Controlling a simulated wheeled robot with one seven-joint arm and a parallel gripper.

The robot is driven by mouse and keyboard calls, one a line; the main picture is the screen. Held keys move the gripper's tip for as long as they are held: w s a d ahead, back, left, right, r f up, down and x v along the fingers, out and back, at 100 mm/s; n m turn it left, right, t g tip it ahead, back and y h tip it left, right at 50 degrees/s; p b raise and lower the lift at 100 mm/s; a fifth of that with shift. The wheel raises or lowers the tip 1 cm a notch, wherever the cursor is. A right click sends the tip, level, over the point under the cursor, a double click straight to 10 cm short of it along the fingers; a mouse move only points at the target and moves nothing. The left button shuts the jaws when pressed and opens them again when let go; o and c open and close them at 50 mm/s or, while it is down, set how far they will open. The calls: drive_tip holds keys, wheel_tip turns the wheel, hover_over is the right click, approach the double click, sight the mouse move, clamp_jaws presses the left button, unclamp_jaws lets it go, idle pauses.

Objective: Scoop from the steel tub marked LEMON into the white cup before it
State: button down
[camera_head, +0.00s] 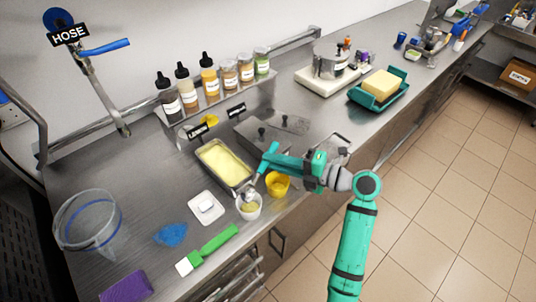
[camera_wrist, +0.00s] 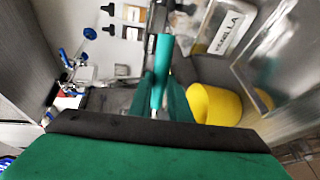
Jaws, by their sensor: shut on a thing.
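The steel tub marked LEMON (camera_head: 222,186) holds pale yellow ice cream and lies on the counter, its black label behind it. The white cup (camera_head: 249,211) stands in front of the tub, toward the counter's front edge. My gripper (camera_head: 271,160) is shut on the teal handle of a scoop (camera_head: 261,172); the handle also shows in the wrist view (camera_wrist: 161,72). The scoop slants down left, and its metal head is at the white cup's mouth. Pale yellow shows there; I cannot tell how much lies in the cup or on the scoop.
A yellow cup (camera_head: 278,185) stands close right of the white cup. Lidded tubs (camera_head: 275,132) lie right of the lemon tub. A white scale-like plate (camera_head: 207,207), blue cloth (camera_head: 171,235) and green brush (camera_head: 210,248) lie left. Bottles (camera_head: 210,82) line the back shelf.

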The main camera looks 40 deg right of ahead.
drive_tip(key=g+h, duration=0.1)
drive_tip(key=r+g+h, duration=0.1)
drive_tip(key=g, duration=0.1)
drive_tip(key=shift+w+r+n+g, duration=0.2)
drive_tip(key=shift+r+n+g, duration=0.1)
drive_tip(key=g+h, duration=0.1)
drive_tip(key=g, duration=0.1)
drive_tip(key=w+a+r+g+h, duration=0.1)
drive_tip(key=g, duration=0.1)
drive_tip(key=g+h, duration=0.2)
drive_tip(key=shift+w+a+r+n, duration=0.2)
drive_tip(key=shift+w+n, duration=0.1)
drive_tip(key=shift+w, duration=0.1)
drive_tip(key=shift+w+a+g+h, duration=0.15)
drive_tip(key=shift+w+g+h, duration=0.1)
drive_tip(key=shift+g+h, duration=0.4)
drive_tip(key=shift+r+g, duration=0.15)
drive_tip(key=shift+g, duration=0.4)
drive_tip(key=shift+w+a+r+g+h, duration=0.1)
drive_tip(key=shift+r+g+h, duration=0.2)
drive_tip(key=shift+r, duration=0.35)
drive_tip(key=shift+w+a+r+g+h, duration=0.1)
drive_tip(key=shift+r+g+h, duration=0.2)
drive_tip(key=shift+r, duration=0.3)
drive_tip(key=shift+w, duration=0.1)
